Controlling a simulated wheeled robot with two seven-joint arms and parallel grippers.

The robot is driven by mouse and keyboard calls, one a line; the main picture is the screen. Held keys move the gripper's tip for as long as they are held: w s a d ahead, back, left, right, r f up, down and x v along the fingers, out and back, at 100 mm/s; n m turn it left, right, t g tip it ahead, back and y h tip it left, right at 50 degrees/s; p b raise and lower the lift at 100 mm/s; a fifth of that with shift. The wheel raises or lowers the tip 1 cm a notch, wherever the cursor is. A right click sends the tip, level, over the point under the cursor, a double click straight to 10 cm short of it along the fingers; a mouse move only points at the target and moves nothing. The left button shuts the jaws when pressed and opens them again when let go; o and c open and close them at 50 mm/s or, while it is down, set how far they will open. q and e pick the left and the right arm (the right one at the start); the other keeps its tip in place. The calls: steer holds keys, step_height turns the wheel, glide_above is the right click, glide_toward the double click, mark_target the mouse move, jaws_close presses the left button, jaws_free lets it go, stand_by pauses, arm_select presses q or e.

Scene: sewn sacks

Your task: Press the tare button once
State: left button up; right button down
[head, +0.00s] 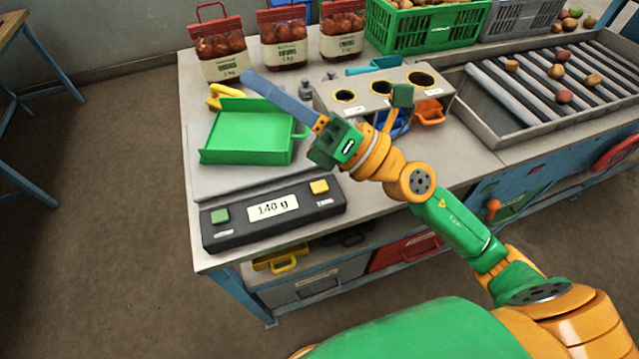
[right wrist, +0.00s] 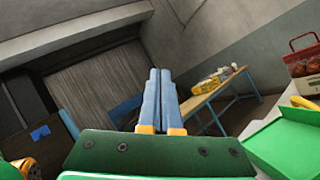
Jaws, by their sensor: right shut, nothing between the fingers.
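A dark scale console (head: 275,222) lies at the front left of the bench and its display reads 140 g. It has a green button (head: 220,215) at its left and a yellow button (head: 319,186) at its right; their labels are too small to read surely. A green tray (head: 245,133) sits on the scale's plate behind the console. My right gripper (head: 246,77) is shut and empty, its blue fingers pointing up and left over the tray's back side, well away from both buttons. In the right wrist view its fingers (right wrist: 160,72) lie together. My left gripper does not show.
Sacks of produce (head: 286,50) stand along the back. A holder with round holes (head: 385,90) is right of the tray, with an orange scoop (head: 430,112) by it. A roller conveyor (head: 540,85) carries loose produce at the right. Space above the console is clear.

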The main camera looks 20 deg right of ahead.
step_height(320, 180, down, 3)
steer(key=s+a+n+g, duration=0.2)
steer(key=a+n+g, duration=0.1)
steer(key=n+g, duration=0.4)
steer(key=n+h, duration=0.9)
steer(key=h, duration=0.3)
glide_above(325, 187)
step_height(325, 187, down, 12)
steer(key=shift+g, duration=0.3)
steer(key=shift+f, duration=0.25)
step_height(325, 187, down, 8)
steer(key=b, duration=0.6)
steer(key=shift+f+b, duration=0.2)
steer(key=shift+b, duration=0.1)
steer(key=shift+f, duration=0.1)
